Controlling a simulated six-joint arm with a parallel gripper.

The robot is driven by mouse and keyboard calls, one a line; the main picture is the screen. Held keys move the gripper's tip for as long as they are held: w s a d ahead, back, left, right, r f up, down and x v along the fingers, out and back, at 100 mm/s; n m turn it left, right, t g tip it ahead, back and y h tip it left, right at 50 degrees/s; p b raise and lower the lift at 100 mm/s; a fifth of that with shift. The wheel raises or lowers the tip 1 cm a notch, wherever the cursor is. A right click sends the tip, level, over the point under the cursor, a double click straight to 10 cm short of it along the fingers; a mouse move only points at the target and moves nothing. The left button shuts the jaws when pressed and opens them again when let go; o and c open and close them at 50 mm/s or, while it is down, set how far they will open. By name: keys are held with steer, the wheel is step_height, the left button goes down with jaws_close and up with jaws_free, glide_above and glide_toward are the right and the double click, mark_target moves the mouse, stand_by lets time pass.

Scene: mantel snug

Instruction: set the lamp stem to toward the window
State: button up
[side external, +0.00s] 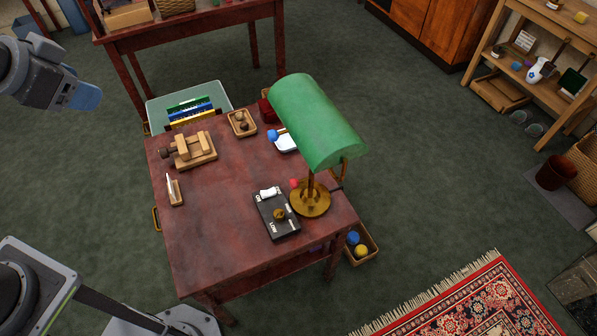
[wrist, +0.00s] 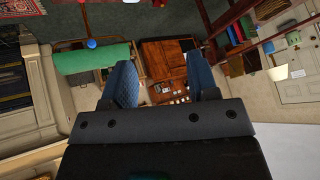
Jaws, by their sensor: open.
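The desk lamp has a green half-round shade (side external: 316,120), a short brown stem (side external: 311,186) and a round brass base (side external: 312,203) on the red-brown desk (side external: 215,235). A blue ball (side external: 272,135) shows at the shade's left edge, and a small red ball (side external: 294,183) beside the stem. In the wrist view the green shade (wrist: 92,61) and blue ball (wrist: 91,43) lie left of the fingers; the stem cannot be made out there. My gripper (side external: 85,97) is at the upper left, well away from the lamp. Its blue fingers (wrist: 160,64) are open and empty.
A black control box (side external: 277,213) with a white switch and brass knob sits left of the lamp base. A wooden clamp-like block (side external: 193,150), a small wooden tray (side external: 241,123) and a holder with a white piece (side external: 174,190) are also on the desk. The desk's front left is clear.

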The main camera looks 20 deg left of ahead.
mark_target(300, 181)
steer(key=w+d+f+m+t+h, duration=0.2)
steer(key=w+d+f+m, duration=0.2)
steer(key=w+f+m, duration=0.5)
steer(key=w+d+f+m+t+h, duration=0.2)
steer(key=w+d+f+m, duration=0.4)
steer(key=w, duration=0.6)
steer(key=d+f+m+t+h, duration=0.1)
steer(key=d+f+m+h, duration=0.35)
steer(key=f, duration=0.95)
steer(key=s+d+f+m+h, duration=0.4)
steer(key=s+f+h, duration=0.1)
steer(key=s+f, duration=0.5)
steer(key=shift+y, duration=0.25)
steer(key=x, duration=1.3)
steer(key=shift+w+a+f, duration=0.1)
steer(key=shift+w+f, duration=0.25)
steer(key=shift+w, duration=0.25)
steer(key=shift+c, duration=0.2)
jaws_close()
